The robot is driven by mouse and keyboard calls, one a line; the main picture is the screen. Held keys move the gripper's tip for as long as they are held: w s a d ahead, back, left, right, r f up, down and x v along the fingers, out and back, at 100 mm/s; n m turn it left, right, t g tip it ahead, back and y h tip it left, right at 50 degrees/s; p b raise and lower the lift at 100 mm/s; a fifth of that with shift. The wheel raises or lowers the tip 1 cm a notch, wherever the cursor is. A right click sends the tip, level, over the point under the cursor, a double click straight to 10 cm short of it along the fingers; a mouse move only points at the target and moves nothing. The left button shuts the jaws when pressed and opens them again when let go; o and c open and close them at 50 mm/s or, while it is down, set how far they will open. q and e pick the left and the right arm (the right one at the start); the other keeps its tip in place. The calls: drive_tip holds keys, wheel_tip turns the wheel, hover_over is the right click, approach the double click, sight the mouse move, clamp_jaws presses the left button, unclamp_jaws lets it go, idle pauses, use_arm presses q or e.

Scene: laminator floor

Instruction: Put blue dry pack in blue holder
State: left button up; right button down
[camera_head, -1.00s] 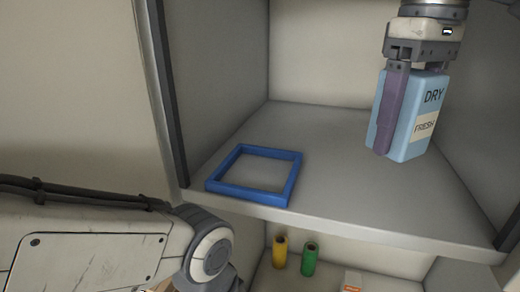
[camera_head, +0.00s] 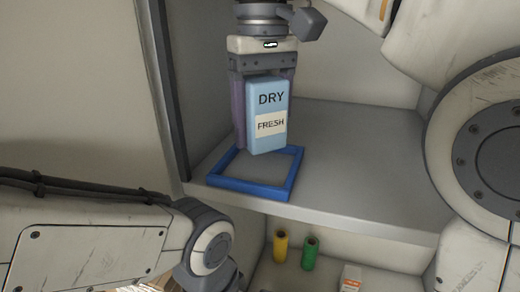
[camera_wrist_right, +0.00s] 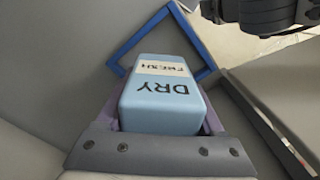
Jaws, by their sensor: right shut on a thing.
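The light blue dry pack (camera_head: 267,112), labelled DRY and FRESH, is held upright in my right gripper (camera_head: 263,115), with the purple fingers shut on its sides. The pack is over the back part of the blue holder (camera_head: 233,187), a square frame lying on the shelf. Whether its bottom touches the shelf I cannot tell. In the right wrist view the pack (camera_wrist_right: 165,100) hides part of the blue holder (camera_wrist_right: 128,47) beyond it. My left arm shows at the lower left, but its gripper is out of the picture.
The shelf (camera_head: 350,160) is clear to the right of the holder. A cabinet side wall (camera_head: 215,80) stands close on the left. On the lower level are a yellow roll (camera_head: 280,247), a green roll (camera_head: 310,253) and a small white box (camera_head: 351,277).

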sight(259, 150)
drive_tip(key=shift+f, duration=1.5)
drive_tip(key=shift+a+f+p, duration=0.2)
drive_tip(key=shift+f+p, duration=0.2)
drive_tip(key=shift+p, duration=0.1)
drive_tip(key=shift+f, duration=0.1)
drive_tip(key=shift+f, duration=0.1)
unclamp_jaws()
